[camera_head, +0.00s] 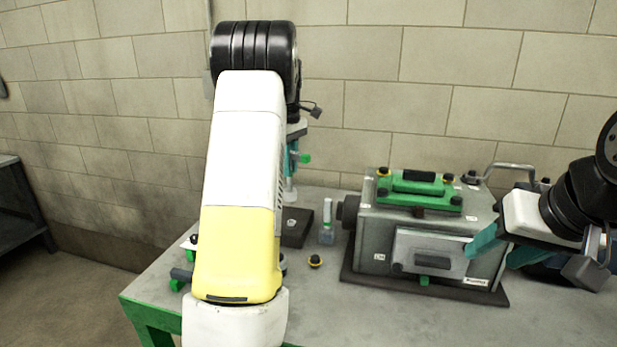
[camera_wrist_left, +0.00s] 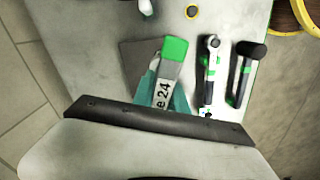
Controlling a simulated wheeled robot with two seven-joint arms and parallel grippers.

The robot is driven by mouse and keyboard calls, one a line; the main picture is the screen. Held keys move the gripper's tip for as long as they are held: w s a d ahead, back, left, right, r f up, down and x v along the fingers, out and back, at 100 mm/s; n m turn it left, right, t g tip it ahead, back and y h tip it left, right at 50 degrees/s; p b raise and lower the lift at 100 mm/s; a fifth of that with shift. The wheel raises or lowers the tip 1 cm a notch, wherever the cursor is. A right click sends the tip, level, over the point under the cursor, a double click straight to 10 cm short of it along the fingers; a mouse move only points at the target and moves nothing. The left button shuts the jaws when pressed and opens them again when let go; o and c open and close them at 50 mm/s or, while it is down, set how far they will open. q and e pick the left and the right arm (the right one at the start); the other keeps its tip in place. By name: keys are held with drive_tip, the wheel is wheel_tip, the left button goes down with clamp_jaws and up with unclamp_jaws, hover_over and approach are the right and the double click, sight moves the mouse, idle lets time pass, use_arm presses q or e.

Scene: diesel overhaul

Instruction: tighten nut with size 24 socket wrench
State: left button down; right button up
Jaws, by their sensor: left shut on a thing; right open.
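My left gripper (camera_head: 291,160) is mostly hidden behind my own left arm in the head view. It is shut on the size 24 socket wrench (camera_head: 305,158), whose green part shows beside the teal fingers, above the table. In the left wrist view the wrench (camera_wrist_left: 174,50) has a green end and a label reading "e 24" between the fingers (camera_wrist_left: 162,100). Black-and-yellow nuts sit on the green-topped grey engine block, one at its front right corner (camera_head: 456,201). A similar loose nut (camera_head: 315,261) lies on the table. My right gripper (camera_head: 505,246) is open and empty by the block's right side.
The grey engine block (camera_head: 372,240) stands on a dark base plate. A small bottle (camera_head: 327,222) and dark mat (camera_head: 300,224) are left of it. Two more tools, one (camera_wrist_left: 209,68) beside the other (camera_wrist_left: 244,74), lie on the table. The front table area (camera_head: 400,315) is clear.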

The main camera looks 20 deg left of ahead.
use_arm(q)
drive_tip(key=shift+r, duration=0.5)
drive_tip(key=s+d, duration=0.3)
drive_tip(key=s, duration=0.3)
drive_tip(key=shift+s, duration=0.15)
drive_tip(key=shift+s, duration=0.1)
